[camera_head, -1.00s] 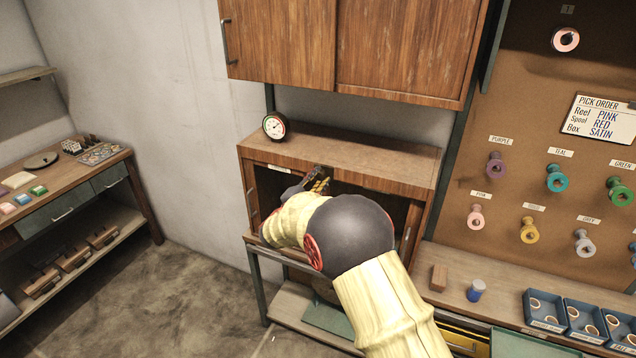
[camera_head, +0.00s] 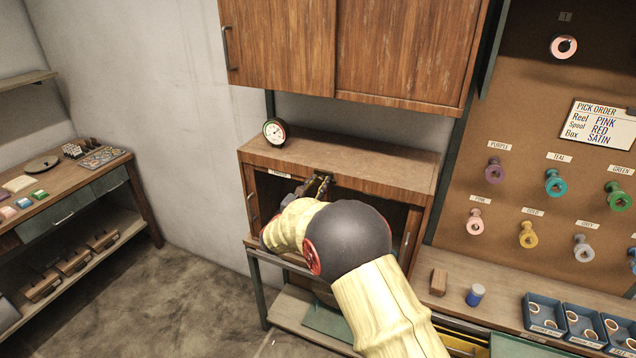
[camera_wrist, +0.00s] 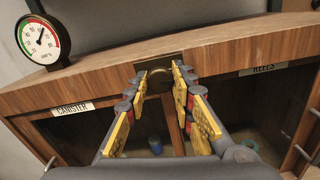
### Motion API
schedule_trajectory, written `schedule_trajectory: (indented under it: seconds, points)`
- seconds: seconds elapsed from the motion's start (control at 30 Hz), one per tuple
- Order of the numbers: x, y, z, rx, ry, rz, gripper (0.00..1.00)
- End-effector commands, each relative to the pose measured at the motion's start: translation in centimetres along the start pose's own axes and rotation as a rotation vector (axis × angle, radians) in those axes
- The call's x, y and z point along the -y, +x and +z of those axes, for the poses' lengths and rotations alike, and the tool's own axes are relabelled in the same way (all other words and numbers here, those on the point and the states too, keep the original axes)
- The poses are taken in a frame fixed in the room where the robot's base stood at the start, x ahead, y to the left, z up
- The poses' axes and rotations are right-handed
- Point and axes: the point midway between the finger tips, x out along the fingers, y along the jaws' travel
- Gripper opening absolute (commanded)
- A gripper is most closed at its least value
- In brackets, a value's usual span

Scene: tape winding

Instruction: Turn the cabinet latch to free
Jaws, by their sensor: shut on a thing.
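The small wooden cabinet (camera_head: 375,160) stands against the wall, below the wall cupboard. Its front also fills the wrist view (camera_wrist: 230,55), with a latch (camera_wrist: 157,76) on a dark plate at the middle of the top front rail. My gripper (camera_wrist: 158,72) has its yellow-padded fingers on either side of the latch and is shut on it. In the head view my gripper (camera_head: 323,182) is at the cabinet's upper front edge, and my arm hides much of the front. The latch's exact turn angle is hard to tell behind the fingers.
A round gauge (camera_head: 275,131) stands on the cabinet top at left. A CANISTER label (camera_wrist: 72,108) and a REELS label (camera_wrist: 264,69) mark the two bays. A pegboard with spools (camera_head: 556,182) and blue trays (camera_head: 544,315) are at right.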

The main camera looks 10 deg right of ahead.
Motion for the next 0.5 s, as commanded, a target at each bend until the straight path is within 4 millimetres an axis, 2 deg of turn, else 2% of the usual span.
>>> schedule_trajectory:
  seconds: [0.2, 0.5]
  points:
    - [0.08, -0.06, -0.22, -0.004, -0.117, -0.001, 0.00]
    - [0.09, -0.05, -0.25, -0.003, -0.186, -0.001, 0.00]
